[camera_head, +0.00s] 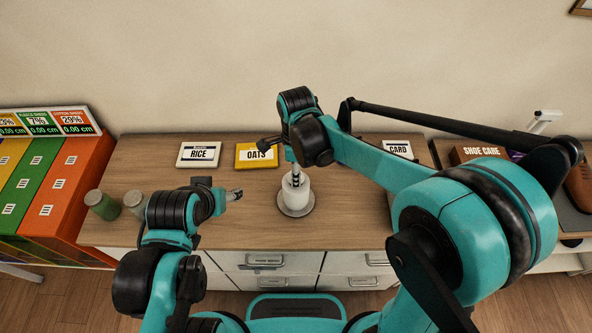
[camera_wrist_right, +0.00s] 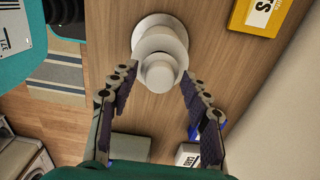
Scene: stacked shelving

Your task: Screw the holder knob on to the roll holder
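The white roll holder (camera_head: 297,203) stands upright on a round grey base on the wooden counter, in the middle of the head view. In the right wrist view it shows from above as a white body (camera_wrist_right: 160,40) on a round base. A smaller white round piece, apparently the holder knob (camera_wrist_right: 158,74), is at its near end; I cannot tell whether it is threaded on. My right gripper (camera_wrist_right: 157,78) is open, its fingers on either side of this piece with gaps. My left gripper (camera_head: 236,194) is over the counter, left of the holder; its fingers are too small to read.
A RICE box (camera_head: 199,154), a yellow OATS box (camera_head: 256,155) and a CARD box (camera_head: 398,149) lie along the back of the counter. A SHOE CARE box (camera_head: 478,153) is at the right. Drawers are below the counter's front edge.

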